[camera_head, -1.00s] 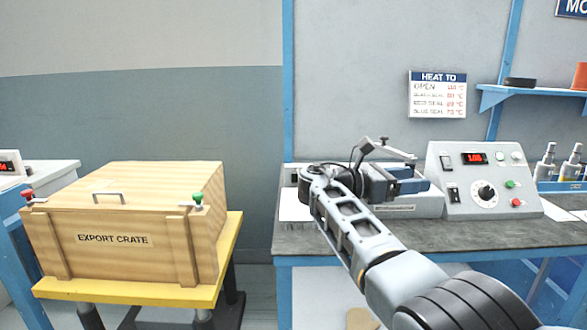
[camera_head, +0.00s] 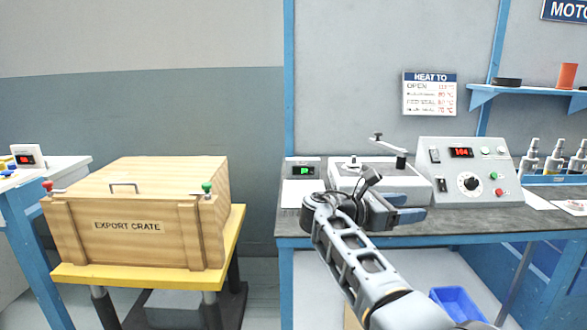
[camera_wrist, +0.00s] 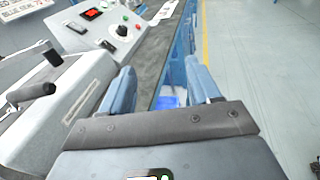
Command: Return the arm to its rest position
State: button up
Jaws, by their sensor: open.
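My gripper (camera_head: 410,206) is at the front edge of the grey bench, in front of the white machine with the lever (camera_head: 376,172). Its two blue fingers point right in the head view. In the wrist view my gripper (camera_wrist: 160,85) is open, with nothing between its fingers; the bench edge and floor show beyond them. My arm reaches up from the bottom of the head view and bends at the elbow near the bench edge.
The control box (camera_head: 465,170) with a red display stands right of the machine. A small green display box (camera_head: 303,169) is at left. An export crate (camera_head: 130,220) sits on a yellow-topped stand (camera_head: 90,277). A blue bin (camera_head: 458,303) lies below the bench.

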jog(key=s+a+f+t+y+p, duration=0.15)
jog(key=s+f+y, duration=0.35)
jog(key=f, duration=0.8)
jog(key=s+a+f+t+y, duration=0.15)
jog(key=s+f, duration=0.45)
jog(key=f, duration=0.7)
jog(key=s+a+f+m+t+y+p, duration=0.1)
jog(key=s+f+m+y, duration=0.3)
jog(key=s, duration=0.6)
jog(key=s+a+f+m+t+y+p, duration=0.1)
jog(key=s+f+y, duration=0.3)
jog(key=s, duration=0.6)
jog(key=s+r+m+t+y+p, duration=0.1)
jog(key=s+r+m, duration=0.25)
jog(key=s, duration=0.55)
jog(key=s+r+m+t+y+p, duration=0.1)
jog(key=s+r+m, duration=0.3)
jog(key=s, duration=0.6)
jog(key=s+d+r+m+t, duration=0.1)
jog(key=s+r+m, duration=0.3)
jog(key=r, duration=0.8)
jog(key=s+r+m+t+p, duration=0.1)
jog(key=s+r+m+t, duration=0.1)
jog(key=s+r+m, duration=0.2)
jog(key=s+r, duration=0.3)
jog(key=r, duration=0.5)
jog(key=shift+s+d+t, duration=0.15)
jog(key=shift+d+t, duration=0.15)
jog(key=shift+d, duration=0.1)
